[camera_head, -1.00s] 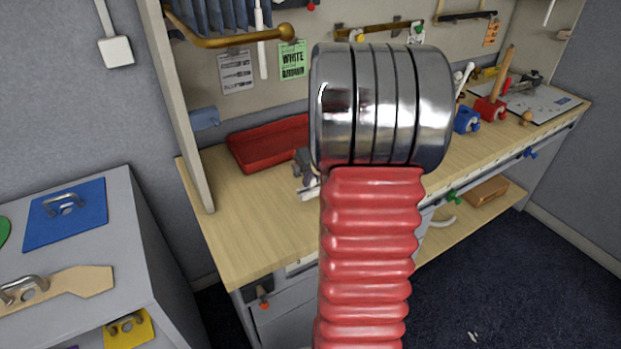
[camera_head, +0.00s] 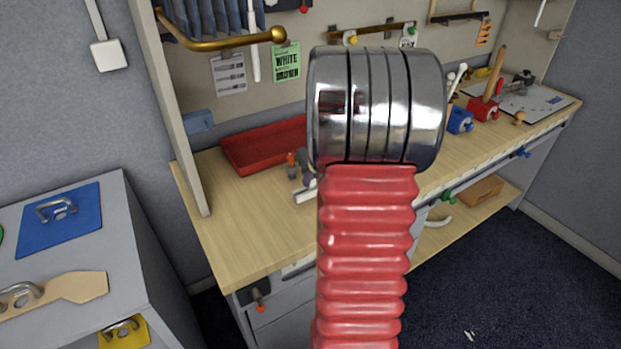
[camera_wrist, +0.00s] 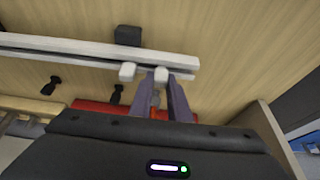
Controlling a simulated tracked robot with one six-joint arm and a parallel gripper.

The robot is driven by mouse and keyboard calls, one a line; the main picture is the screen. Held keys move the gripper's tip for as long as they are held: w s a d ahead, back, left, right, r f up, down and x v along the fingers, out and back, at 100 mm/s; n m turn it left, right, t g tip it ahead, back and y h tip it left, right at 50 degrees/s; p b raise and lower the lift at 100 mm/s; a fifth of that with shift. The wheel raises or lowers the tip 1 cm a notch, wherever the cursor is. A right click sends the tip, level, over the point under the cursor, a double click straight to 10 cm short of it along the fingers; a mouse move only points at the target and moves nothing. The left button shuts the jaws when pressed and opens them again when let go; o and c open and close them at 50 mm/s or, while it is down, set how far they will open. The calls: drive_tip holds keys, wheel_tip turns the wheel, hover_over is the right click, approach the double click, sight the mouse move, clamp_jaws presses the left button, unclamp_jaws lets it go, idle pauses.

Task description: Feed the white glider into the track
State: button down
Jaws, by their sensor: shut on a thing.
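The white track (camera_wrist: 90,50) runs across the top of the wrist view and ends at the right. In the head view only a short white end of it (camera_head: 303,195) shows left of my arm. My gripper (camera_wrist: 168,84) is beside the track near that end, its fingers close together. The white glider (camera_wrist: 161,75) is at its fingertips, close to the track; I cannot tell whether it touches. Another small white block (camera_wrist: 127,71) sits at the track's edge to the left, apart from the fingers. In the head view my red arm hides most of this.
A red tray (camera_head: 262,148) lies at the back of the wooden table (camera_head: 240,235). A small orange-topped thing (camera_head: 291,159) shows near the track end. A black mount (camera_wrist: 127,35) is against the track. Red and blue blocks (camera_head: 460,121) stand further right. The table's front left is clear.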

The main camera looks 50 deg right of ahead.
drive_tip(key=shift+s+d, duration=0.15)
drive_tip(key=shift+d, duration=0.3)
drive_tip(key=c, duration=1.6)
unclamp_jaws()
drive_tip(key=v, duration=1.3)
drive_tip(key=shift+s+a+r, duration=0.1)
drive_tip(key=shift+s+r, duration=0.05)
drive_tip(key=shift+r, duration=0.15)
drive_tip(key=shift+m, duration=0.3)
